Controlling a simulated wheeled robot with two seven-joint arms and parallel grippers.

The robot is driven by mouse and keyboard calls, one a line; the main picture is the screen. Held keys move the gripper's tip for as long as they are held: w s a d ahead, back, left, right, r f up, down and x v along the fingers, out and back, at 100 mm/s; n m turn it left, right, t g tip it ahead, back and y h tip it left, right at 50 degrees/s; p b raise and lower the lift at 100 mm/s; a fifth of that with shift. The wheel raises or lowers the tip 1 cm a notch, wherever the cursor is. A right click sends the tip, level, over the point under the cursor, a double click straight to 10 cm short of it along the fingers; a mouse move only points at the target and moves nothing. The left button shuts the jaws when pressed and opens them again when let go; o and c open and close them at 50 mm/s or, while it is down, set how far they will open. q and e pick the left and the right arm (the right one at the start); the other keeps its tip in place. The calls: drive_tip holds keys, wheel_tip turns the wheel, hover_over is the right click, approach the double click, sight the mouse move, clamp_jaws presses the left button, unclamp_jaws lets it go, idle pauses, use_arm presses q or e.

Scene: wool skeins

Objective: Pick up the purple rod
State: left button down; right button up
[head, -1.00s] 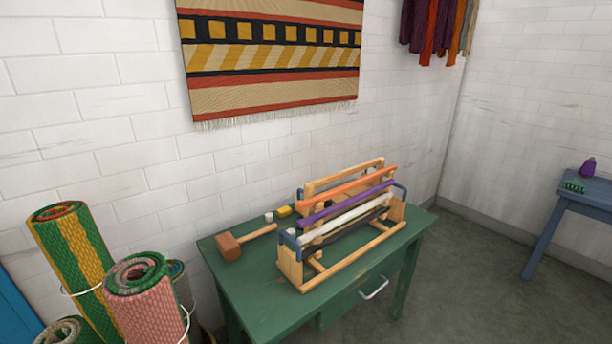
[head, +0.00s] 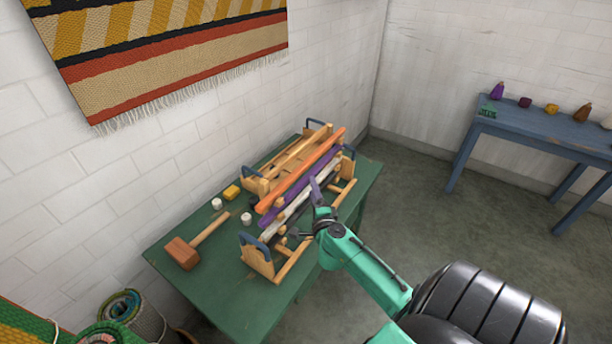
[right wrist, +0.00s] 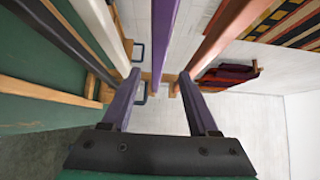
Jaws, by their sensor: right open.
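The purple rod (head: 278,205) lies along the wooden rack (head: 255,255) on the green table, between an orange rod (head: 305,172) and a white rod (head: 287,217). There the purple rod (right wrist: 162,40) runs into the gap between the fingertips, with the white rod (right wrist: 98,28) to the left and the orange rod (right wrist: 222,38) to the right. My left gripper is out of view.
A wooden mallet (head: 187,250), a yellow block (head: 231,192) and small white pieces (head: 247,218) lie on the green table (head: 215,290) left of the rack. The wall is close behind. A blue table (head: 540,125) with small coloured items stands at the right, across open floor.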

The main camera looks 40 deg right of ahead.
sight(308, 177)
drive_tip(key=x, duration=0.5)
drive_tip(key=shift+w+d+f+b, duration=0.1)
drive_tip(key=shift+w+f+b, duration=0.1)
drive_tip(key=shift+b, duration=0.1)
drive_tip(key=shift+s, duration=0.1)
drive_tip(key=c, duration=0.9)
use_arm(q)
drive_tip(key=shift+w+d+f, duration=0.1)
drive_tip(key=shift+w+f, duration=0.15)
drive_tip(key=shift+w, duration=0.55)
use_arm(e)
clamp_jaws()
drive_tip(key=shift+r, duration=0.1)
